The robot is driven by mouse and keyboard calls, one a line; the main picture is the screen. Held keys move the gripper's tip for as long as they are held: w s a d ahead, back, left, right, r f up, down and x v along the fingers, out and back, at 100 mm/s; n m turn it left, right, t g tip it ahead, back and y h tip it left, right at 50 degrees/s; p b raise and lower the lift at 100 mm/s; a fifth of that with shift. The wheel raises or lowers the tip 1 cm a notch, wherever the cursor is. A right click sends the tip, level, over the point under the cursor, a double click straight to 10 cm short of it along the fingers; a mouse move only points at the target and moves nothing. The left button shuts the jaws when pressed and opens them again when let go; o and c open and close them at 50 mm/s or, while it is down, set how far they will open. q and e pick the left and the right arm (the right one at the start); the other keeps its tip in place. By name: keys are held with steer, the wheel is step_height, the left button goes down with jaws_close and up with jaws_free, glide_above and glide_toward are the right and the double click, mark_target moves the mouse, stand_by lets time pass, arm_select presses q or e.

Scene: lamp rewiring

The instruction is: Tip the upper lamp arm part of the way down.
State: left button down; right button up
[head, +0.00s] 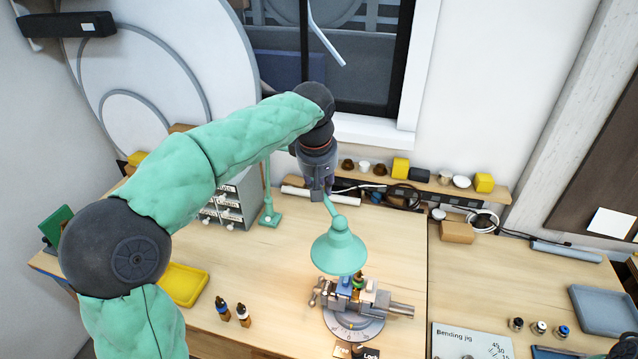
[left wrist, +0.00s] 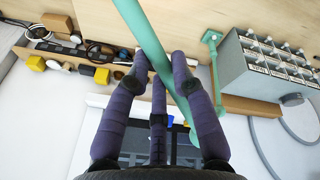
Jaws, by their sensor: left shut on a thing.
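The green lamp has a bell-shaped shade (head: 340,252) that hangs over the turntable vise. The upper lamp arm (head: 329,205) runs up from the shade to my left gripper (head: 318,193). The lower lamp post (head: 267,185) stands upright on a small green foot on the bench. In the left wrist view the upper lamp arm (left wrist: 147,40) crosses slantwise between the fingers of my left gripper (left wrist: 160,75), which is shut on it. My arm hides the upper arm's far end in the head view. My right gripper is not in view.
A vise on a round turntable (head: 352,328) stands below the shade. Two small bottles (head: 233,314), a yellow tray (head: 183,284) and a drawer cabinet (head: 238,205) are to the left. A back shelf (head: 440,186) holds small items. A bending jig (head: 470,342) lies at front right.

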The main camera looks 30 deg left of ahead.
arm_select(q)
steer(key=shift+t+y, duration=0.3)
steer(key=shift+y, duration=0.2)
steer(key=f+b, duration=0.3)
steer(key=f, duration=0.1)
steer(key=shift+s+d+b, duration=0.2)
steer(key=shift+d+b, duration=0.15)
steer(key=shift+b, duration=0.05)
steer(key=c, duration=1)
jaws_free()
steer(key=shift+c, duration=0.2)
steer(key=v, duration=1.2)
